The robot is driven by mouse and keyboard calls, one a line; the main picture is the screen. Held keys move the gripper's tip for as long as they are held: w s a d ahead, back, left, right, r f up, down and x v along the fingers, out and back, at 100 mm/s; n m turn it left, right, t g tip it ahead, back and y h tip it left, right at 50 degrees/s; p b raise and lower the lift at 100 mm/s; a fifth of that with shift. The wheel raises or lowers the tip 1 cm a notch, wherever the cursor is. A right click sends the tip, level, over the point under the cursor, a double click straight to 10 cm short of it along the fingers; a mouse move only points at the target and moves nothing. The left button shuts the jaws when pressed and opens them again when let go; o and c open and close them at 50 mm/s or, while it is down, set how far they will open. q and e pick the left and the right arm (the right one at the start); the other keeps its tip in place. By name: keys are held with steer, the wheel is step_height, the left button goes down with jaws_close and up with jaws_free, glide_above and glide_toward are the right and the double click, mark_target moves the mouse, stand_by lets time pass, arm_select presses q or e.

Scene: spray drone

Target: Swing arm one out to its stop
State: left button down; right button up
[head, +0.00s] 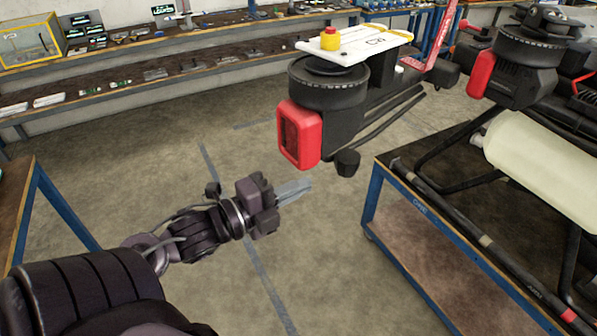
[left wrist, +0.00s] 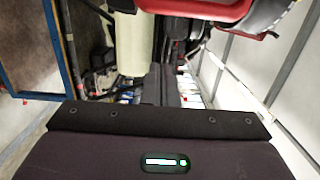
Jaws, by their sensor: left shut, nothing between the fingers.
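The spray drone stands on a blue-framed cart (head: 375,200) at the right, with a pale tank (head: 545,155) and black legs. A drone arm's end pod, a black motor housing (head: 330,85) with a red lamp block (head: 300,135), reaches out left beyond the cart over the floor. I cannot read an arm number on it. My left gripper (head: 296,190) is shut and empty, below and left of the pod, apart from it. In the left wrist view a red part (left wrist: 200,8) crosses the top and the tank (left wrist: 136,45) lies beyond. My right gripper is out of view.
A white plate (head: 365,42) with a yellow and red button (head: 330,38) appears above the pod. A second motor pod (head: 525,65) stands at the upper right. Shelves (head: 160,70) with small parts line the back wall. Another bench (head: 20,200) is at left; floor between is clear.

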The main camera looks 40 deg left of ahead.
mark_target(315, 164)
arm_select(q)
steer(key=w, duration=0.2)
steer(key=w+a+p, duration=0.1)
steer(key=w, duration=0.4)
steer(key=shift+w+a+p, duration=0.35)
steer(key=shift+a+p, duration=0.05)
steer(key=shift+f, duration=0.1)
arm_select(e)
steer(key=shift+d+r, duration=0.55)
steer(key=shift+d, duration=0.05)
arm_select(q)
steer(key=shift+d, duration=0.1)
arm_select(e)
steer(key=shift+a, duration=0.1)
